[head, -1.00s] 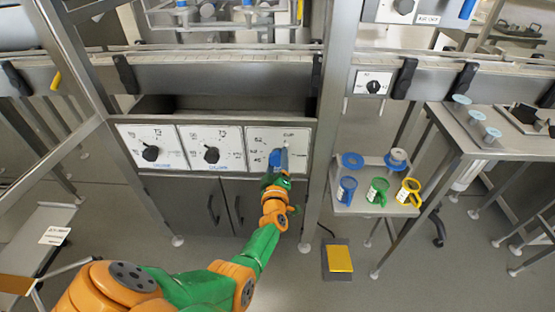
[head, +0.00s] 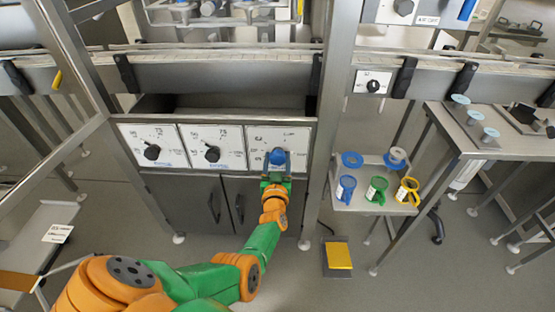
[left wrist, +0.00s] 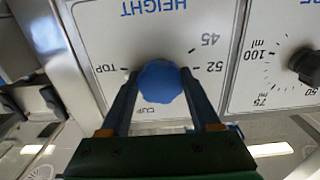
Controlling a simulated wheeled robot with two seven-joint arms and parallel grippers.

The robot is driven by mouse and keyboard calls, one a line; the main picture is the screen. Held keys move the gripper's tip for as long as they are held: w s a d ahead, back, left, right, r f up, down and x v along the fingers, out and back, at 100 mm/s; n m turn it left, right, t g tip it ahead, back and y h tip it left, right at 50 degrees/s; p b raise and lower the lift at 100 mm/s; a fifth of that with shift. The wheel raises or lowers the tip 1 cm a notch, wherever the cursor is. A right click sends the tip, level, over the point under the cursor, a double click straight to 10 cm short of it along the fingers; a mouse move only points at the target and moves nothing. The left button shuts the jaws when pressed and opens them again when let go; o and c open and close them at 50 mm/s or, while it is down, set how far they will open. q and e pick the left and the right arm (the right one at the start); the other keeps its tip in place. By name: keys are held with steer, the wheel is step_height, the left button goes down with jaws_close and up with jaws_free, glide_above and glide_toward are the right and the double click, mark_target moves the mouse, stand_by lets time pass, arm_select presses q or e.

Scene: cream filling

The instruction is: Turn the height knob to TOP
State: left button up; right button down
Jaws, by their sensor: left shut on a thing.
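The blue height knob (left wrist: 160,82) sits on the white HEIGHT panel (left wrist: 205,25), which appears upside down in the left wrist view. Its labels read TOP at left, CUP below, and 52 and 45 at right. I cannot make out the knob's pointer. My left gripper (left wrist: 158,90) is shut on the knob, one finger on each side. In the head view, the left gripper (head: 277,164) reaches up to the rightmost panel (head: 303,142) and covers part of the knob. My right gripper is not in view.
Two panels with black knobs (head: 152,152) (head: 212,154) are left of the HEIGHT panel. A metal frame post (head: 326,130) stands close on its right. Beyond it, a small shelf holds blue, green and yellow cups (head: 376,190). A yellow pedal (head: 338,255) is on the floor.

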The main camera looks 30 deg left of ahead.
mark_target(278, 160)
arm_select(q)
steer(key=shift+m, duration=1)
steer(key=o, duration=1.4)
steer(key=shift+c, duration=0.2)
steer(key=shift+s, duration=0.1)
steer(key=p+v, duration=0.3)
steer(key=v, duration=0.3)
steer(key=shift+r, duration=0.15)
steer(key=shift+s+d, duration=0.25)
steer(key=shift+s, duration=0.15)
